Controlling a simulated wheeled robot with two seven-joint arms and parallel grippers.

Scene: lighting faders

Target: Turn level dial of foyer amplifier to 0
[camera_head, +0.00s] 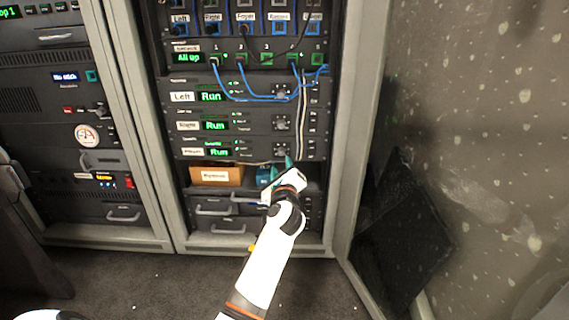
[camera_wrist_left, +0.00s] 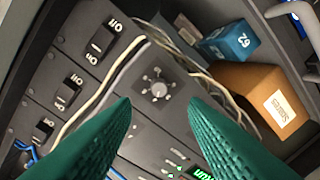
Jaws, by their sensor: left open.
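In the head view, three stacked amplifiers show green "Run" displays. The lowest (camera_head: 218,152) has a blurred label; the upper two read Left and Right. My left gripper (camera_head: 288,161) is at the right part of the lowest amplifier and covers its dial area. In the left wrist view, a round grey dial (camera_wrist_left: 158,89) with marks around it lies on the dark panel, between and beyond the fingertips. My left gripper (camera_wrist_left: 161,103) is open there, its two green fingers apart with nothing between them. I cannot read the dial's setting. My right gripper is not in view.
An orange-brown box (camera_head: 216,175) and a blue box (camera_wrist_left: 228,43) sit on the shelf below the amplifiers. Blue cables (camera_head: 255,98) hang across the upper amplifiers. An open rack door stands at right.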

